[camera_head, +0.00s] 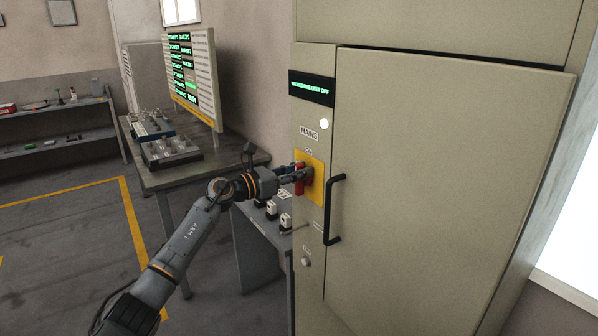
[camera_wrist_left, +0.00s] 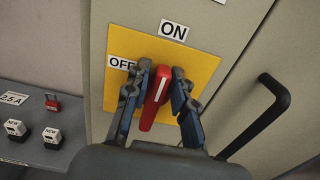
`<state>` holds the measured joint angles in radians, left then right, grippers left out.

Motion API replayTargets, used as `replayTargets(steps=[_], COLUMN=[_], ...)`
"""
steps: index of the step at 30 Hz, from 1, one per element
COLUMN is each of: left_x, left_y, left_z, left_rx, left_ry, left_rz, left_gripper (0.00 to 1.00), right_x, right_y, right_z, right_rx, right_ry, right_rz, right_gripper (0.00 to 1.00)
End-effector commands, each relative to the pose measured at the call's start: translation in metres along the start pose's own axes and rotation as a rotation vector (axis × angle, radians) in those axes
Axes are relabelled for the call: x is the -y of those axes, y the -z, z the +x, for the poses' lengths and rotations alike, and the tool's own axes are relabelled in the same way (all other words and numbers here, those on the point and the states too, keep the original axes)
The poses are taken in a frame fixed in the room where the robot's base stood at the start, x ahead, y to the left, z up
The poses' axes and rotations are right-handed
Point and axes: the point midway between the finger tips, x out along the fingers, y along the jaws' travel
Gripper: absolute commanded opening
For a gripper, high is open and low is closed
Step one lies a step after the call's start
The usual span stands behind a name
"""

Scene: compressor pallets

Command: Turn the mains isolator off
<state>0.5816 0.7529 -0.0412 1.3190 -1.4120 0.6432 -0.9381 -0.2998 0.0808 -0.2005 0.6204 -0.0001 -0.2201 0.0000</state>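The mains isolator is a red handle with a white line (camera_wrist_left: 156,108) on a yellow plate (camera_wrist_left: 205,68) on the cabinet front. In the left wrist view the handle's upper end leans towards the ON label (camera_wrist_left: 174,31); the OFF label (camera_wrist_left: 121,63) is at its left. My left gripper (camera_wrist_left: 162,74) has a finger on each side of the handle, tips close against it, and looks shut on it. In the head view the left gripper (camera_head: 303,174) reaches the yellow plate (camera_head: 317,165) and partly hides the handle. My right gripper is not in view.
A black door handle (camera_head: 333,210) stands out just right of the plate. A display (camera_head: 312,88) above reads BREAKER OFF, with a white lamp (camera_head: 323,124) below. A low bench (camera_head: 262,232) with padlocks is at left, before a table (camera_head: 190,176) with trays.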

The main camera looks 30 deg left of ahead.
Motion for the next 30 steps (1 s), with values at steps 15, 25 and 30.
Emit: replayTargets(steps=[15, 25, 30], left_x=[0.0, -0.005, -0.009], left_y=[0.005, 0.008, 0.01], left_z=[0.0, 0.0, 0.0], left_rx=[-0.011, -0.018, -0.019], left_ry=[0.003, 0.003, 0.002], left_rz=[-0.04, -0.256, -0.418], left_gripper=[0.0, 0.0, 0.0], right_x=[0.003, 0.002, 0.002], right_y=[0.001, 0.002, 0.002], right_z=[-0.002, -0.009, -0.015], right_rx=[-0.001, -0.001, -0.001], right_ry=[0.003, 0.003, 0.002], right_rz=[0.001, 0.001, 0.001], right_gripper=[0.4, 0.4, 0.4])
